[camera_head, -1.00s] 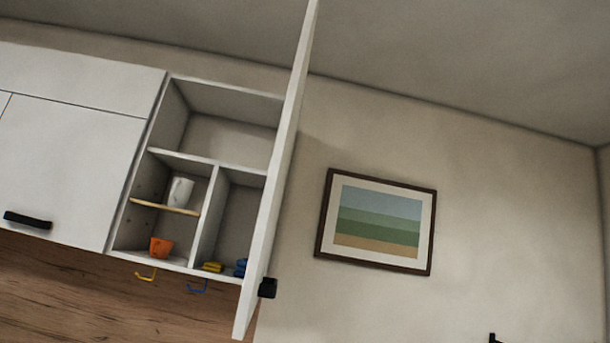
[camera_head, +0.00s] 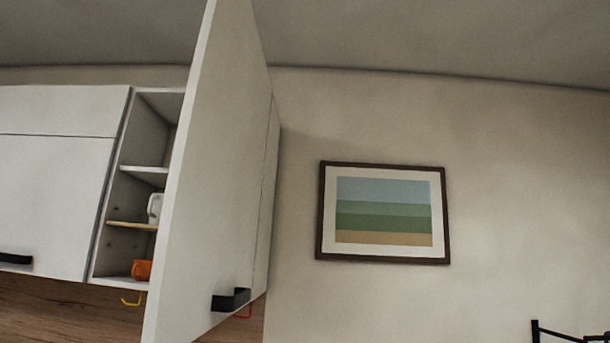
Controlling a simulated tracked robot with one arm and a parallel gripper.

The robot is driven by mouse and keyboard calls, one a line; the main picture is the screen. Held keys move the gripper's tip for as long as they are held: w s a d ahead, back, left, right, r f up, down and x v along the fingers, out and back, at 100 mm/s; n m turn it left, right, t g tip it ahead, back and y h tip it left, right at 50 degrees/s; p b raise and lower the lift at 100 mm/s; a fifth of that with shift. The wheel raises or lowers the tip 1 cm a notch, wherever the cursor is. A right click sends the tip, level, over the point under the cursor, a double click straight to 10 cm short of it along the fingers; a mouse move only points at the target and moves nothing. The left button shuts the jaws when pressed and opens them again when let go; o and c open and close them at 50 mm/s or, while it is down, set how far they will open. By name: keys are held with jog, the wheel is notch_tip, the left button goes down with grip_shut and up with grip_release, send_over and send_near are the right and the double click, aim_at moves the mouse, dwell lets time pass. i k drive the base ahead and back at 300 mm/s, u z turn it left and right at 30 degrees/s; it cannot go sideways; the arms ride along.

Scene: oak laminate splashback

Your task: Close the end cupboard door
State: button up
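The end cupboard door (camera_head: 215,170) is a tall white panel standing open, swung out from the right side of the end cupboard (camera_head: 150,105). Its outer face now shows, with a black handle (camera_head: 231,300) near the bottom. The open cupboard shows partly to the left of the door, with shelves, a white mug (camera_head: 155,208) and an orange cup (camera_head: 142,270). The door hides the rest of the inside. My gripper is not clearly visible; a dark piece at the lower right corner cannot be identified.
A closed white cupboard (camera_head: 55,190) with a black handle (camera_head: 15,259) is to the left. A yellow hook (camera_head: 132,300) and a red hook (camera_head: 243,312) hang below the cupboards. A framed picture (camera_head: 384,255) hangs on the wall (camera_head: 500,180) to the right. The space before that wall looks clear.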

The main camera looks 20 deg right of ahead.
aim_at(201, 272)
jog(key=z, duration=0.15)
jog(key=i, duration=1)
jog(key=u, duration=0.1)
